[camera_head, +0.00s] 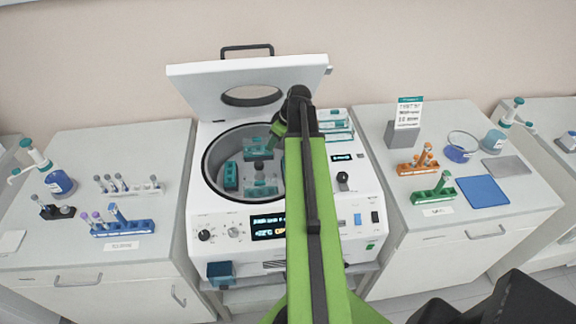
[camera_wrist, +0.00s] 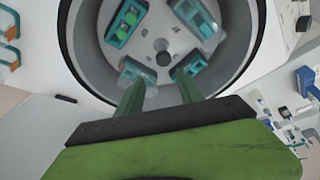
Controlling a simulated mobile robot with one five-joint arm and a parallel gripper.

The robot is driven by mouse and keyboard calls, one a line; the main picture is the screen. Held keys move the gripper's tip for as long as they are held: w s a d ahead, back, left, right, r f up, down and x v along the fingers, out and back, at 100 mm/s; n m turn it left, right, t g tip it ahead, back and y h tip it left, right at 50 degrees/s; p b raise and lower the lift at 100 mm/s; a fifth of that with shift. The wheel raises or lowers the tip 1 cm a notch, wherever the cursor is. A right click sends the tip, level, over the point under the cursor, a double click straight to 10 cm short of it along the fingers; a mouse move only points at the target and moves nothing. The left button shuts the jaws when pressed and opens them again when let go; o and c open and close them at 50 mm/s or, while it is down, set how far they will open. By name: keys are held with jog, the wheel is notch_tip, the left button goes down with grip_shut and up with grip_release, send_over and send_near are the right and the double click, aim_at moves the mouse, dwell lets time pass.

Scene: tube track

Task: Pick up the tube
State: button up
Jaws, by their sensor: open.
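My gripper (camera_wrist: 160,88) is open, its two green fingers reaching into the round bowl of the open centrifuge (camera_head: 212,205). Nothing shows between the fingers. In the wrist view, a teal bucket (camera_wrist: 118,30) at the upper left of the rotor holds bright green pieces that may be tube tops. Another bucket (camera_wrist: 193,14) sits at the upper right. Two more lie at the fingertips, partly hidden by them; I cannot tell whether the fingers touch them. Other tubes stand in a blue rack (camera_head: 128,229) on the left bench and a green rack (camera_head: 433,196) on the right bench.
The centrifuge lid (camera_head: 190,84) stands raised behind the bowl. The bowl wall (camera_wrist: 91,45) rings the fingers.

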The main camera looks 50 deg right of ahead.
jog(key=s+d+m, duration=0.2)
jog(key=s+d, duration=0.5)
jog(key=shift+h, duration=0.3)
jog(key=b+x, duration=0.3)
jog(key=x, duration=0.1)
jog(key=b+x, duration=0.7)
jog(key=b, duration=0.1)
jog(key=shift+w+a+f, duration=0.1)
jog(key=shift+w+f, duration=0.15)
jog(key=shift+w, duration=0.2)
jog(key=shift+w+f, duration=0.1)
jog(key=b+x, duration=0.5)
jog(key=shift+d+f, duration=0.15)
jog(key=shift+d, duration=0.2)
jog(key=shift+r, duration=0.2)
grip_shut()
